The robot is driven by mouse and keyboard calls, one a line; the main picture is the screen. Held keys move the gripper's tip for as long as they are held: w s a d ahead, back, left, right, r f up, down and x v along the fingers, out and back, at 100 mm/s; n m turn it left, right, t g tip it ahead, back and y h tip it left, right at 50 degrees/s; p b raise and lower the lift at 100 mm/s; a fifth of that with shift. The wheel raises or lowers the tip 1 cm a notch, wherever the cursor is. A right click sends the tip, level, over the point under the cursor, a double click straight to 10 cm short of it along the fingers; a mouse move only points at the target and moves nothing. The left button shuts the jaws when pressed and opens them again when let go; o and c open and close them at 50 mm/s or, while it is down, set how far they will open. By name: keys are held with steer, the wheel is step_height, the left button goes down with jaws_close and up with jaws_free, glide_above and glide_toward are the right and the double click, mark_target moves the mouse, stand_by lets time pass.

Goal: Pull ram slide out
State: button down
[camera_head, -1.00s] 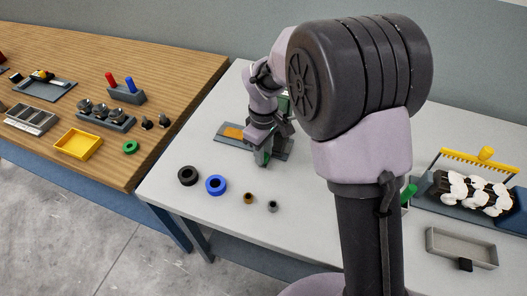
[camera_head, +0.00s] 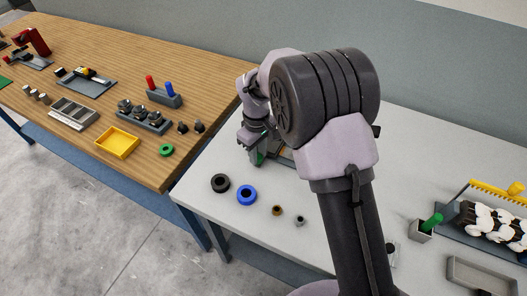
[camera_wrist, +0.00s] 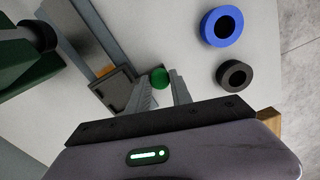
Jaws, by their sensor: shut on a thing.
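The ram slide shows in the wrist view as a dark square end plate (camera_wrist: 118,90) with a round green knob (camera_wrist: 158,78) beside it. An orange strip (camera_wrist: 105,71) lies behind the plate, along the grey base (camera_wrist: 112,30). My gripper (camera_wrist: 158,88) has its two fingers on either side of the green knob and is shut on it. In the head view my gripper (camera_head: 258,158) is low over the white table, at the left end of the fixture. My arm hides most of the fixture there.
A black ring (camera_head: 220,176) and a blue ring (camera_head: 246,187) lie in front of my gripper, with two small bushings to their right. A wooden table (camera_head: 190,85) with parts stands at left. A green-handled tool (camera_head: 433,220) stands in a holder at right.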

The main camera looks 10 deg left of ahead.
steer(key=shift+w+a+r, duration=0.1)
steer(key=shift+a, duration=0.05)
steer(key=c, duration=1.1)
jaws_free()
steer(key=shift+a, duration=0.15)
steer(key=shift+c, duration=0.2)
step_height(320, 180, up, 17)
steer(key=p, duration=0.5)
steer(key=shift+r+p, duration=0.15)
steer(key=shift+p, duration=0.25)
